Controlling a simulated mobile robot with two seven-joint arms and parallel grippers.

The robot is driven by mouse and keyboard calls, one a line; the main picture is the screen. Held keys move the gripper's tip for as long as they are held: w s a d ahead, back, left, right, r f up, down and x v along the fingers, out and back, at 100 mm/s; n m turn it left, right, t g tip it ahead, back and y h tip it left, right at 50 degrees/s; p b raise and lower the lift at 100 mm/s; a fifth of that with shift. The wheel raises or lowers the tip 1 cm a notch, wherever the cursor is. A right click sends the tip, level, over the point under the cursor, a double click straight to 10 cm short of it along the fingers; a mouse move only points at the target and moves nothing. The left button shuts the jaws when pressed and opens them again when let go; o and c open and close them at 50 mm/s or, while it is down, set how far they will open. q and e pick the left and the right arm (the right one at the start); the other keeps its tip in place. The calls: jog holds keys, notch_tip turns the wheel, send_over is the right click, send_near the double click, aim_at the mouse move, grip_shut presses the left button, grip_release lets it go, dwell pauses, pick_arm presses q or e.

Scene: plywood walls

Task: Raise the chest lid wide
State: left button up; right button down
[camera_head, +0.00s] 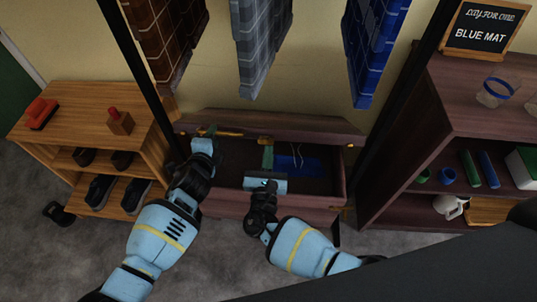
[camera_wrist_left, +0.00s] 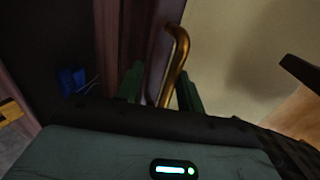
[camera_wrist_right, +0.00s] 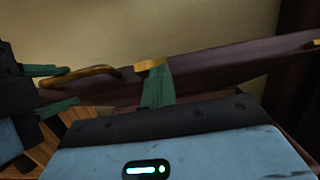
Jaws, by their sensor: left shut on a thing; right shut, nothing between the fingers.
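The dark brown chest (camera_head: 232,200) stands open at the centre of the head view, blue contents (camera_head: 292,165) inside. Its lid (camera_head: 320,127) is raised at the back; it also shows in the right wrist view (camera_wrist_right: 225,75). My left gripper (camera_head: 208,131) is shut on the lid's brass handle (camera_head: 228,134), which runs between its green fingers in the left wrist view (camera_wrist_left: 172,65). My right gripper (camera_head: 267,150) is shut and empty over the chest opening. Its fingertips overlap a brass fitting (camera_wrist_right: 150,65) on the lid; I cannot tell whether they touch.
Black posts (camera_head: 148,80) (camera_head: 397,100) flank the chest, with plaid cloths (camera_head: 262,45) hanging above. A wooden shoe shelf (camera_head: 75,115) stands left, a dark shelf (camera_head: 440,120) with cups right.

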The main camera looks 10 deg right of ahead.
pick_arm(q)
jog(key=v, duration=1.1)
jog(key=shift+s, duration=0.3)
jog(key=shift+a, duration=0.1)
